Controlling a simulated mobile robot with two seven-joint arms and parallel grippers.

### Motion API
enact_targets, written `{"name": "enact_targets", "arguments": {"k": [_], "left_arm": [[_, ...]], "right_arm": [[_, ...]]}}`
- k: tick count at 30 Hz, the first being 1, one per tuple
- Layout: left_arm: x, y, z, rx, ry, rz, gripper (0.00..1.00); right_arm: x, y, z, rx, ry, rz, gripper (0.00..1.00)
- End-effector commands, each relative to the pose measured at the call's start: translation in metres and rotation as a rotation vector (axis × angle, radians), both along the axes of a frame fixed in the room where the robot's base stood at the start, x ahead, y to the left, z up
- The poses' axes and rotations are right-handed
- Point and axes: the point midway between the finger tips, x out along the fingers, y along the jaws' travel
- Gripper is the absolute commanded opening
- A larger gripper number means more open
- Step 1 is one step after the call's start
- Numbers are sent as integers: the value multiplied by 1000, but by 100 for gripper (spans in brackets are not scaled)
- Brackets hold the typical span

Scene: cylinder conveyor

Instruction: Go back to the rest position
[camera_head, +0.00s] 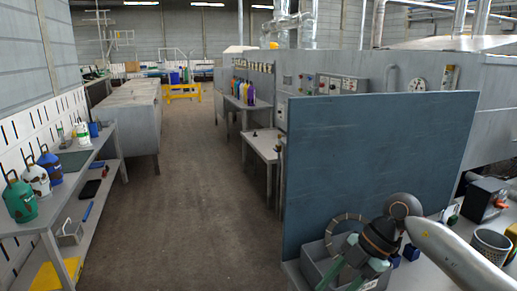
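My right gripper (345,276) is at the bottom right, at the end of the silver arm that comes in from the right edge. Its two greenish fingers point down and to the left and stand apart, with nothing visible between them. The fingers are over or in front of a grey open bin (316,262) on the right-hand table; I cannot tell whether they touch it. My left gripper is not in view.
A tall blue-grey panel (375,150) stands behind the bin. The right table holds a wire-mesh cup (490,245) and a black-and-orange box (485,200). Gas canisters (20,200) stand on the left shelf (75,185). The aisle floor (205,200) is clear.

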Motion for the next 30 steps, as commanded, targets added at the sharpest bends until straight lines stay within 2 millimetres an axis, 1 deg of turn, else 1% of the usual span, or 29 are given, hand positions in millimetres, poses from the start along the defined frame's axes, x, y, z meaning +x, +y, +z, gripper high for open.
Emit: {"name": "enact_targets", "arguments": {"k": [1,2,3,6,9,11,12,14,16,17,20,23,24,25,26,27,28,29,30], "left_arm": [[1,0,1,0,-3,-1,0],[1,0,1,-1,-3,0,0],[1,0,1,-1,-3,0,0],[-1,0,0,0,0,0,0],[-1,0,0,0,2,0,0],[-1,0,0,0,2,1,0],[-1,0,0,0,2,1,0],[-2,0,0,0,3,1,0],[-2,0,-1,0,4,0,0],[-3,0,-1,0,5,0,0],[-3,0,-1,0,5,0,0],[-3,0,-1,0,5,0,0],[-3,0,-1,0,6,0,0],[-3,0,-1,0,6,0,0],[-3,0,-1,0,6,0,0],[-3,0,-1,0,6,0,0],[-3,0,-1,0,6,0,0],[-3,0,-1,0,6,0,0],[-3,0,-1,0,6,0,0]], "right_arm": [[-12,27,-10,120,1,50,43],[-17,43,-12,198,-5,73,43],[-25,64,-13,308,-17,97,43],[-41,108,-9,583,-53,105,43],[-50,136,2,837,-98,40,43],[-51,145,8,971,-126,-34,43],[-50,148,11,1050,-146,-98,43],[-45,147,14,1153,-176,-209,43],[-39,140,11,1241,-207,-364,43],[-35,135,8,1268,-221,-438,43],[-25,113,-14,1309,-252,-700,43],[-23,85,-51,1271,-260,-975,43],[-25,72,-71,1233,-253,-1084,43],[-29,63,-86,1199,-247,-1162,43],[-34,54,-102,1158,-237,-1237,43],[-42,42,-124,1098,-218,-1333,43],[-50,34,-140,1048,-202,-1396,43],[-59,26,-156,998,-184,-1454,43],[-72,18,-177,928,-155,-1524,43]]}}
